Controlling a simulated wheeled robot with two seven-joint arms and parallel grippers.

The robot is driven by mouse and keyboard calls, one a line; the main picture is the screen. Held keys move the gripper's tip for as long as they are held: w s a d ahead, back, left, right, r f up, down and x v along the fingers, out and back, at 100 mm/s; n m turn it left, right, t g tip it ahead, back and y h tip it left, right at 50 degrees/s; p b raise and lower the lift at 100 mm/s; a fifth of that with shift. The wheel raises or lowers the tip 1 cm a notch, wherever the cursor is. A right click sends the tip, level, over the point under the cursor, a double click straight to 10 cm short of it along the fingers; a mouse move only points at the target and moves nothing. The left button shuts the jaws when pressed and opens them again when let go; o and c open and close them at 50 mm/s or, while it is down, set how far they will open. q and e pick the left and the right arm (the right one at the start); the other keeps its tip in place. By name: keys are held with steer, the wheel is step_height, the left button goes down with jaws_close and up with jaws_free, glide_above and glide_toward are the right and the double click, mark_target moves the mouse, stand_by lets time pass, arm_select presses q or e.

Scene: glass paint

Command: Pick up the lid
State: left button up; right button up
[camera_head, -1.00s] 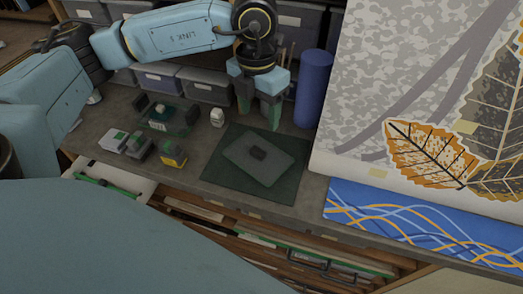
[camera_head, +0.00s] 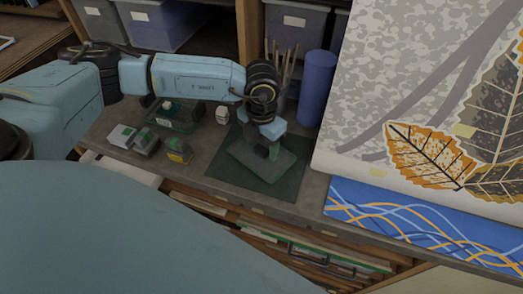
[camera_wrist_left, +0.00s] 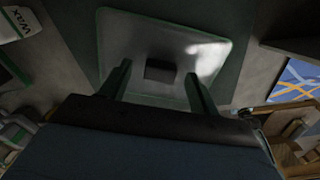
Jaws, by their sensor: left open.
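The lid (camera_head: 240,155) is a flat, greyish translucent rectangle with a dark block-shaped knob. It lies on a dark green mat (camera_head: 287,188) on the workbench. In the left wrist view the lid (camera_wrist_left: 124,40) shows with its knob (camera_wrist_left: 160,71) between the finger lines. My left gripper (camera_head: 262,153) is over the lid, its fingers pointing down and hiding the knob in the head view. In the left wrist view the left gripper (camera_wrist_left: 158,84) is open, one finger on each side of the knob; I cannot tell whether they touch it. My right gripper is not in view.
A green glass container (camera_head: 172,117) stands at the left, near a small white bottle (camera_head: 222,115) and several small boxes (camera_head: 178,150). A blue cylinder (camera_head: 316,88) and a brush holder stand behind. A large leaf-patterned panel (camera_head: 400,60) bounds the right.

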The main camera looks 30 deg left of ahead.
arm_select(q)
steer(key=shift+f, duration=0.2)
steer(key=c, duration=1.1)
